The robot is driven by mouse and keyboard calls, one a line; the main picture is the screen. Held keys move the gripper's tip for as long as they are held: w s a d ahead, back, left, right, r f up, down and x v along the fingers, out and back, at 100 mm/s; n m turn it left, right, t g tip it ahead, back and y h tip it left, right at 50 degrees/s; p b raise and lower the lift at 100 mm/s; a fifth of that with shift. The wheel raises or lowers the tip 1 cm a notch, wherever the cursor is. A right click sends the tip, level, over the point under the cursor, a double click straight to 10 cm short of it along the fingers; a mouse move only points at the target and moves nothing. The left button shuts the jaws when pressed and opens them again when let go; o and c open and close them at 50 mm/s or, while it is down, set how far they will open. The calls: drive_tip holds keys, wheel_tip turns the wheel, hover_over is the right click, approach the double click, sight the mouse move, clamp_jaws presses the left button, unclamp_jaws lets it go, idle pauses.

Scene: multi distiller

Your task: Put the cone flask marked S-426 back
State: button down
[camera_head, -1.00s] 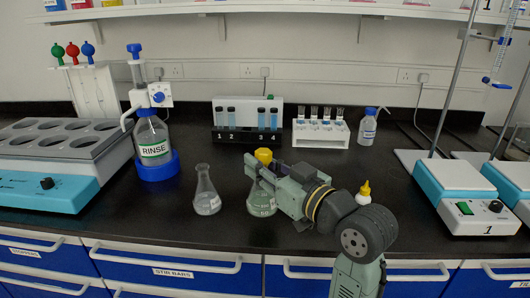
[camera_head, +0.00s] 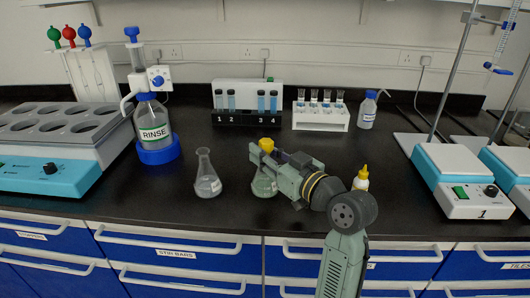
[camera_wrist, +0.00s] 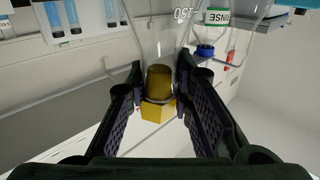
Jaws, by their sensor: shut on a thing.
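A cone flask (camera_head: 264,184) with greenish contents and a yellow stopper (camera_head: 266,145) is at the middle of the black bench. My gripper (camera_head: 262,164) is shut around its neck from the right. In the wrist view the clear flask (camera_wrist: 163,32) shows between the fingers (camera_wrist: 158,88), with the yellow stopper (camera_wrist: 158,108) at its neck end. I cannot read S-426 on it; only a volume mark shows. The flask looks upright, with its base at or very near the bench top. A second cone flask (camera_head: 207,182), clear and unstoppered, stands just left, apart from it.
A rinse bottle (camera_head: 153,130) in a blue base stands left, beside a grey block with wells (camera_head: 60,125). A tube rack (camera_head: 247,119) and a white vial rack (camera_head: 320,124) stand behind. A small yellow-tipped bottle (camera_head: 361,180) is close behind my arm. Stirrer plates (camera_head: 460,180) stand right.

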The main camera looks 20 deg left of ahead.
drive_tip(key=c, duration=1.4)
unclamp_jaws()
drive_tip(key=shift+f, duration=0.1)
drive_tip(key=shift+r, duration=0.25)
drive_tip(key=b+v, duration=0.3)
drive_tip(key=v, duration=0.9)
